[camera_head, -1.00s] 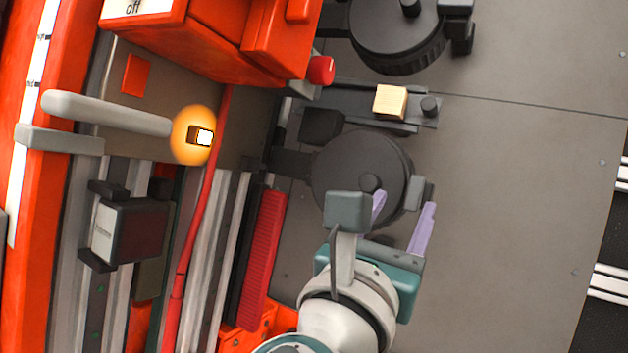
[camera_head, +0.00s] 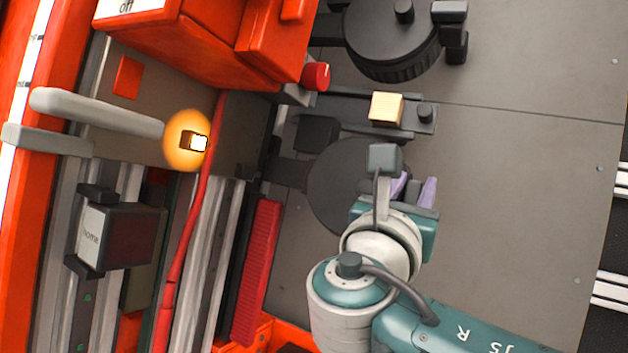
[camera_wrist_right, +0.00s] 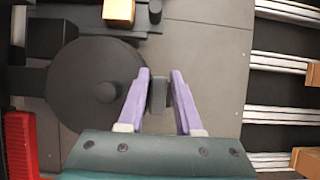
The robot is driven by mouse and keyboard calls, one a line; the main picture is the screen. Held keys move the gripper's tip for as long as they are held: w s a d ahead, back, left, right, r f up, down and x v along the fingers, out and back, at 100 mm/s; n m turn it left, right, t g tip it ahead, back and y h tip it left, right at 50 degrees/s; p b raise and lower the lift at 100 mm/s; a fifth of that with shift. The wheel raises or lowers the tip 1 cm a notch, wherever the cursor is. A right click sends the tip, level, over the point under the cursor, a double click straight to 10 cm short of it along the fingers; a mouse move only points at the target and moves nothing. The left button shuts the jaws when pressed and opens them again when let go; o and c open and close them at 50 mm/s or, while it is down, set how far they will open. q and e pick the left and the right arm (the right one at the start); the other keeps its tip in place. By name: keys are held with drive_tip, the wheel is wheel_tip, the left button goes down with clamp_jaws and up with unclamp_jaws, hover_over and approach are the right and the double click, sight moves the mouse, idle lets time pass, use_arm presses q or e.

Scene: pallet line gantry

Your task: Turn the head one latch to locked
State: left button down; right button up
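A round black head (camera_head: 340,185) lies on the grey plate, partly hidden behind my right arm. In the right wrist view its disc (camera_wrist_right: 95,85) shows left of my fingers. A small grey block (camera_wrist_right: 158,95), which looks like its latch, stands at the disc's right side; I cannot read its setting. My right gripper (camera_head: 413,188) is at that side, its lilac fingers apart. In the right wrist view the fingers (camera_wrist_right: 160,72) are on either side of the block, with a narrow gap visible at the right; contact is unclear. My left gripper is out of view.
A second black head (camera_head: 390,35) is above, with a dark bar bearing a tan block (camera_head: 385,109) between them. A red knob (camera_head: 316,76), an orange housing (camera_head: 200,40) and a glowing lamp (camera_head: 186,141) are at left. The plate to the right is clear.

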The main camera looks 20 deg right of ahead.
drive_tip(key=c, duration=0.4)
clamp_jaws()
drive_tip(key=shift+m, duration=0.6)
drive_tip(key=m+g+b, duration=0.1)
drive_tip(key=m, duration=0.1)
drive_tip(key=m+g+h, duration=0.1)
drive_tip(key=shift+s+d+f+m+b, duration=0.1)
drive_tip(key=shift+s+f+m+b, duration=0.05)
drive_tip(key=shift+m+b, duration=0.25)
drive_tip(key=m+g, duration=0.2)
drive_tip(key=m, duration=0.3)
drive_tip(key=m+g+y, duration=0.1)
drive_tip(key=m+g, duration=0.2)
drive_tip(key=m, duration=0.3)
drive_tip(key=s+f+m+g, duration=0.1)
drive_tip(key=m+g, duration=0.1)
drive_tip(key=m, duration=0.3)
drive_tip(key=shift+s+d+g+y+b, duration=0.1)
drive_tip(key=shift+g+y+b, duration=0.2)
drive_tip(key=shift+y+b, duration=0.1)
drive_tip(key=shift+m, duration=0.3)
